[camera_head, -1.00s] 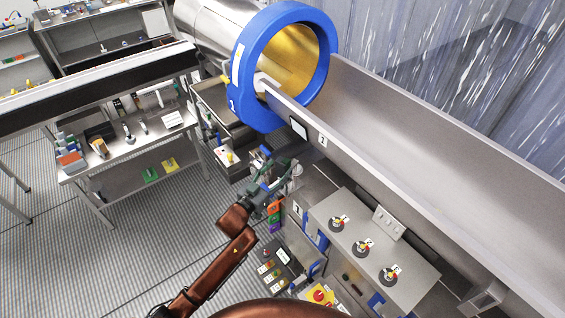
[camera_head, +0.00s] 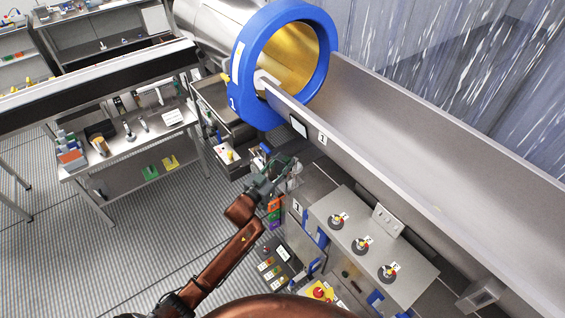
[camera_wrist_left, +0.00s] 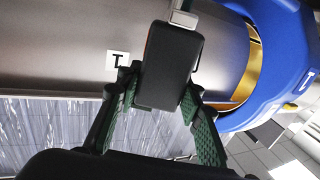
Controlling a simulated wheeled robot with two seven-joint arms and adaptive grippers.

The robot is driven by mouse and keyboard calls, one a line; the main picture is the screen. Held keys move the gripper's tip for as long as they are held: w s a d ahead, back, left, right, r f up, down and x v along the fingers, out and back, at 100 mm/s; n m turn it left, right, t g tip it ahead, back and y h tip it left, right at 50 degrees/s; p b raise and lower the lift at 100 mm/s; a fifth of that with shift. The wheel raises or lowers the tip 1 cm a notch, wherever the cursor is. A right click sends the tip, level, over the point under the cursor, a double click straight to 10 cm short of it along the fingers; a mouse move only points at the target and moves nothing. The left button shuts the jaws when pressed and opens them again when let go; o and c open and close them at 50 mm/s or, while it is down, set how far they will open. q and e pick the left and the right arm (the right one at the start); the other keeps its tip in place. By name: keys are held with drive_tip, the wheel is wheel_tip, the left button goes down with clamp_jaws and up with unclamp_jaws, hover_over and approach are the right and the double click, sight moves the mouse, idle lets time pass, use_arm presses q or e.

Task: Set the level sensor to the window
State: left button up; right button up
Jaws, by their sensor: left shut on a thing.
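My left gripper (camera_head: 272,178) is low in front of the steel trough, below the blue-rimmed drum (camera_head: 242,98). In the left wrist view, my left gripper's green fingers (camera_wrist_left: 160,88) are shut on a dark rounded block (camera_wrist_left: 168,68) with a metal piece at its top, apparently the level sensor. The block covers part of the trough wall and drum mouth in that view; I cannot tell whether it touches them. A dark pale-edged panel (camera_head: 298,125), possibly the window, sits on the trough side beside a label "1". My right gripper is not in view.
The long steel trough (camera_head: 430,150) runs from the drum to the lower right. A control box (camera_head: 375,250) with several numbered knobs stands below it. A bench (camera_head: 140,148) with small items is at left.

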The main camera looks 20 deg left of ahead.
use_arm(q)
clamp_jaws()
